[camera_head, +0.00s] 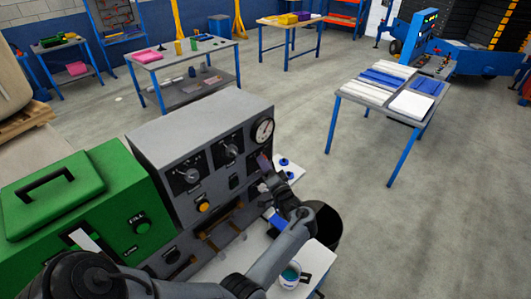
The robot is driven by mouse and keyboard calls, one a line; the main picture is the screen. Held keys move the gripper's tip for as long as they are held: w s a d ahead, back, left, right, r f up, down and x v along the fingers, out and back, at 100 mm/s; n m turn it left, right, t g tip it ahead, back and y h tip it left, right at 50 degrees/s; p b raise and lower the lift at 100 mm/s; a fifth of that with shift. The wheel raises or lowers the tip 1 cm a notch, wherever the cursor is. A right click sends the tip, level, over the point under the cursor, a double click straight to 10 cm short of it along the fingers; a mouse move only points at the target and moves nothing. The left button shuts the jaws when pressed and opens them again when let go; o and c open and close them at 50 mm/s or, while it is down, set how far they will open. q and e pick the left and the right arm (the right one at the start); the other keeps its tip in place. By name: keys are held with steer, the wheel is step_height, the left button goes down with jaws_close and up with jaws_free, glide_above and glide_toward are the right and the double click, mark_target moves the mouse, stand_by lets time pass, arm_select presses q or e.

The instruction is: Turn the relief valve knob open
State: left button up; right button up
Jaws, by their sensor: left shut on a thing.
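A grey control panel (205,120) stands in the lower middle of the head view, with dials, dark knobs and a round gauge (263,130) at its upper right. My left arm comes from the bottom and bends back to the panel's right end. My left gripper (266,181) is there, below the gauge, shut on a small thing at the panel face. It seems to be the relief valve knob, but the fingers and wrist hide most of it. The labels are too small to read, so I cannot tell how far the knob is turned. My right gripper is out of view.
A green case (55,190) with a handle stands left of the panel. A white cup (290,274) sits on the bench below my arm, and a dark bin (327,228) is at the right. Tables with goods stand farther back; the floor between is free.

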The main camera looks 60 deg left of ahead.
arm_select(q)
steer(key=m+h+p, duration=0.1)
steer(key=m+p, duration=0.1)
steer(key=p, duration=0.1)
steer(key=r+m+h+p, duration=0.1)
steer(key=m+p, duration=0.2)
steer(key=p, duration=0.1)
steer(key=shift+t, duration=0.4)
steer(key=shift+f+m+h+p, duration=0.15)
steer(key=shift+m+h+p, duration=0.15)
steer(key=shift+m+p, duration=0.65)
steer(key=shift+f, duration=0.1)
steer(key=o, duration=1)
steer(key=shift+o, duration=0.2)
